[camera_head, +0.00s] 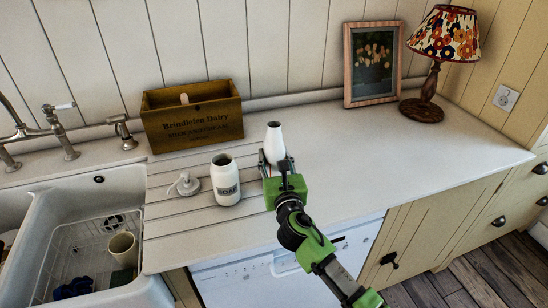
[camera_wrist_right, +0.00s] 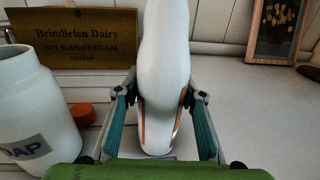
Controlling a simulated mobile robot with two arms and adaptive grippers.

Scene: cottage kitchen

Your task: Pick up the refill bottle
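The refill bottle (camera_head: 275,140), white with a narrow neck, stands upright on the counter. My left gripper is not in view. A white open soap jar (camera_head: 226,180) stands to the left of the bottle, and its pump top (camera_head: 187,184) lies beside it.
A wooden dairy crate (camera_head: 193,127) stands behind the jar. An orange cap (camera_wrist_right: 82,113) lies near the jar. A sink (camera_head: 50,240) with a rack and cup is at left. A picture frame (camera_head: 371,66) and lamp (camera_head: 428,75) stand back right. The right counter is clear.

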